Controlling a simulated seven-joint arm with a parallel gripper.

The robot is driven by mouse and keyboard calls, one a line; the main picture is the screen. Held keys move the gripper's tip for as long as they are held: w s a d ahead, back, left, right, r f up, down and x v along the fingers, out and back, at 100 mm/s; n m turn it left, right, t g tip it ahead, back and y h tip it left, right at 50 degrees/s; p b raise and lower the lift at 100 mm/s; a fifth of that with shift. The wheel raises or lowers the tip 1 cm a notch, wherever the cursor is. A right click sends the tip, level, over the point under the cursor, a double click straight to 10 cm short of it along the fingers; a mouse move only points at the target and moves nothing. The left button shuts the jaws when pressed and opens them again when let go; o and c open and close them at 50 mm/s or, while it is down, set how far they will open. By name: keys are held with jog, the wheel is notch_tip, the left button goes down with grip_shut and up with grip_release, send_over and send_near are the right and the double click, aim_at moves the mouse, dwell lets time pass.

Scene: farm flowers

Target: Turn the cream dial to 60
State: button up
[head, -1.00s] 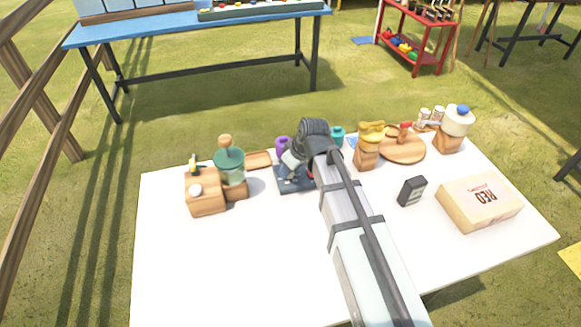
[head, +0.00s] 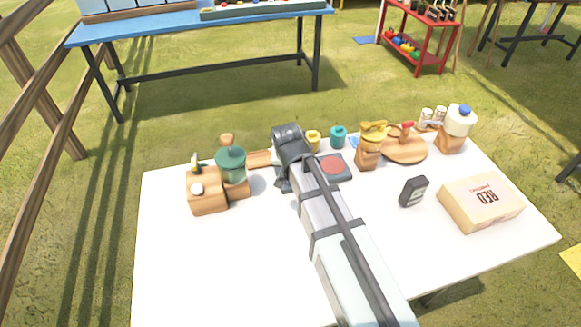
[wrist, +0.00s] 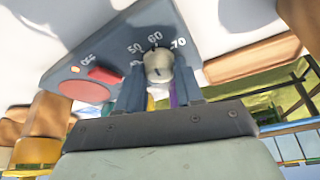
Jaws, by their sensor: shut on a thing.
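The cream dial (wrist: 158,66) stands on a dark grey panel (wrist: 110,52) in the wrist view, with printed numbers 50, 60 and 70 around it. A small dark mark shows at the dial's edge, close to the 60; I cannot tell the exact setting. My gripper (wrist: 159,82) is shut on the dial, one finger on each side. In the head view the panel (head: 345,178) is partly covered by my arm and the dial is hidden. My gripper (head: 283,184) shows there at the panel's left side.
A red button (wrist: 105,76) sits on the panel beside the dial. A wooden box with a green-topped jar (head: 230,165) stands left. Yellow (head: 313,140) and teal (head: 338,136) cups stand behind. A black block (head: 413,191) and cardboard box (head: 481,202) lie right. The front left is clear.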

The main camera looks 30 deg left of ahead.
jog(key=shift+m+h, duration=0.5)
jog(key=shift+m, duration=0.6)
jog(key=o, duration=1)
jog(key=v, duration=1.3)
jog(key=shift+s+r, duration=0.3)
